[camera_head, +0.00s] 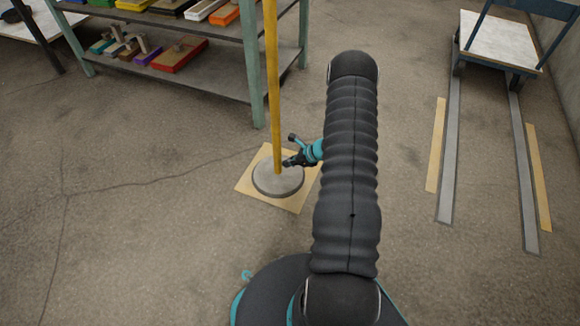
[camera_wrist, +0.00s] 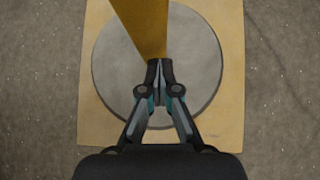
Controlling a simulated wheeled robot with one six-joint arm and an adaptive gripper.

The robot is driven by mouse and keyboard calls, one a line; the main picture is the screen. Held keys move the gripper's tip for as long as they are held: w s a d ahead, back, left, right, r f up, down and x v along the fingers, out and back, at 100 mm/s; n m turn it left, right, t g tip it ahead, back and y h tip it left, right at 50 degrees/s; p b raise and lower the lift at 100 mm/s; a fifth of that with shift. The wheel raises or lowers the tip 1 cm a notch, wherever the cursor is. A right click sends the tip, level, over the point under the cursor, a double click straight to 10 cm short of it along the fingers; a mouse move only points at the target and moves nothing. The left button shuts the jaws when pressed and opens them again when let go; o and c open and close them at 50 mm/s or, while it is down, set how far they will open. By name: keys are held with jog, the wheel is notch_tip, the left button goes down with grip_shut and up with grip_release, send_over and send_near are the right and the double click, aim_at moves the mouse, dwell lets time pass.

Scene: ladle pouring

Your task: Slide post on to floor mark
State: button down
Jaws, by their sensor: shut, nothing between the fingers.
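The post is a yellow upright pole (camera_head: 272,80) on a round grey base (camera_head: 278,181). The base stands on a square tan floor mark (camera_head: 252,185), with tan showing around it. In the wrist view the pole (camera_wrist: 140,20) rises from the grey base (camera_wrist: 205,60), and the floor mark (camera_wrist: 232,100) shows on both sides. My gripper (camera_head: 287,162) is low, just right of the pole above the base. In the wrist view my gripper (camera_wrist: 160,66) is shut and empty, its tips at or very near the pole; contact cannot be told.
A green-framed shelf (camera_head: 185,60) with coloured boxes stands behind the post. At right, a cart (camera_head: 498,42) stands at the end of grey floor strips (camera_head: 452,150) with tan strips beside them. The floor left of the post is clear.

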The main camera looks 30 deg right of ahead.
dwell(0.3)
jog(key=s+d, duration=0.3)
jog(key=shift+s+d+r, duration=0.1)
jog(key=shift+d+r, duration=0.05)
jog(key=p+v, duration=0.1)
jog(key=v, duration=0.8)
jog(key=shift+s+r, duration=0.15)
jog(key=shift+r, duration=0.1)
